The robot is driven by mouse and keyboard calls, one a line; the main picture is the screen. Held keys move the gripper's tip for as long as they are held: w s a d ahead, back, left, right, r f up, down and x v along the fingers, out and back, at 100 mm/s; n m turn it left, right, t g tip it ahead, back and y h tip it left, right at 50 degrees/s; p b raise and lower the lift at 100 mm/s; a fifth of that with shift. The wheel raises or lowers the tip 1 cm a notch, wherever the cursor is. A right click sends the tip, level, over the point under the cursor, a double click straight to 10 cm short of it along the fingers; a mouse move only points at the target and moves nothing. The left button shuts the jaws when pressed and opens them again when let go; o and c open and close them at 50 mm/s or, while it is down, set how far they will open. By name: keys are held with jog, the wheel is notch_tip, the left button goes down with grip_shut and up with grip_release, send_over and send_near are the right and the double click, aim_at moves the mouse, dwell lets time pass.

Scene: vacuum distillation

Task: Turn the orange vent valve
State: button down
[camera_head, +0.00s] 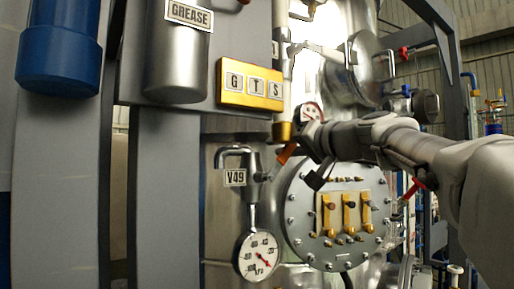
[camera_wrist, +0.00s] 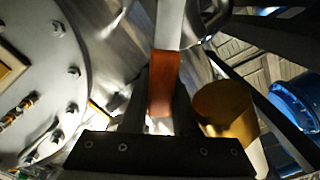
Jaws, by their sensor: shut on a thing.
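The orange vent valve handle (camera_head: 287,153) shows as a small tilted orange piece just below a brass fitting (camera_head: 283,132), left of my gripper (camera_head: 303,160). In the wrist view the orange handle (camera_wrist: 165,80) lies between the two dark fingers of my gripper (camera_wrist: 163,100), under a pale metal part. My gripper is shut on the handle. The fingers and wrist hide part of the handle in the head view.
A round bolted flange with brass levers (camera_head: 349,212) is below my arm. A pressure gauge (camera_head: 258,256) and V49 tag (camera_head: 235,177) are at lower left. A brass cylinder (camera_wrist: 226,108) stands close right of the fingers in the wrist view.

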jog(key=f+m, duration=0.1)
jog(key=w+d+f+m+b, duration=0.1)
jog(key=shift+d+m, duration=0.15)
jog(key=shift+m, duration=0.25)
jog(key=shift+w+d+f+m+b, duration=0.1)
jog(key=shift+d+f+m+b, duration=0.2)
jog(key=shift+f+m, duration=0.7)
jog(key=shift+w+d+f+m+b, duration=0.15)
jog(key=shift+f+m+b, duration=0.35)
jog(key=shift+m, duration=0.9)
jog(key=shift+w+d+f+m+b, duration=0.1)
jog(key=shift+d+f+m+b, duration=0.15)
jog(key=shift+f+m, duration=0.8)
jog(key=shift+a+r+m, duration=0.1)
jog(key=shift+m, duration=0.15)
jog(key=c, duration=0.7)
grip_release()
jog(key=shift+r, duration=0.1)
jog(key=b+v, duration=0.2)
jog(key=v, duration=1.5)
jog(key=shift+s, duration=0.2)
